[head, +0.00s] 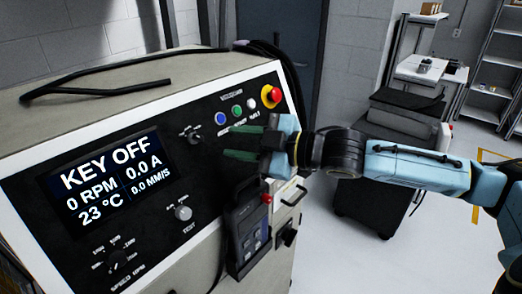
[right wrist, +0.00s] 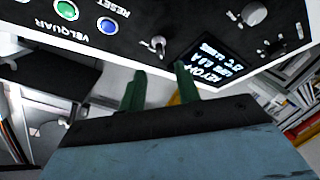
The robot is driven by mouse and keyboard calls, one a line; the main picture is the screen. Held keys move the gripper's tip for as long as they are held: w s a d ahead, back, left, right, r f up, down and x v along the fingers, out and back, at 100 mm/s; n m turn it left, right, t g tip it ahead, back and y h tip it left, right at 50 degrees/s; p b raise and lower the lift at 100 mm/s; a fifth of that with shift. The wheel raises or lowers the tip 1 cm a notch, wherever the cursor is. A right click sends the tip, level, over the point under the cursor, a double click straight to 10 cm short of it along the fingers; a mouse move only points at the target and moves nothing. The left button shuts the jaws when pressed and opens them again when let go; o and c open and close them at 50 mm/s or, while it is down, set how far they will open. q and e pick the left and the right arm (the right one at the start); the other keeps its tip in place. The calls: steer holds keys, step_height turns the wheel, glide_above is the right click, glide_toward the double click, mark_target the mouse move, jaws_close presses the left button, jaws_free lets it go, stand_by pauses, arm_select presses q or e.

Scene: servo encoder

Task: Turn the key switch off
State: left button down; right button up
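The key switch (head: 190,132) is a small metal switch on the black control panel, right of the display. It also shows in the right wrist view (right wrist: 158,44), beyond my fingertips. Its exact angle is too small to tell. The display (head: 112,178) reads KEY OFF, 0 RPM, 0.0 A and 23 °C. My right gripper (head: 243,142) has green fingers spread apart with nothing between them. It is in front of the panel, to the right of the key switch and apart from it. My left gripper is not in view.
A red stop button (head: 271,95) and lit blue, green and white buttons (head: 237,111) sit near my right fingers. A TEST knob (head: 183,213) and a speed knob (head: 118,261) are lower. A handheld pendant (head: 248,232) hangs at the panel's right edge.

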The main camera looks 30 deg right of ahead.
steer(key=shift+b+v, duration=1.35)
steer(key=shift+v, duration=0.9)
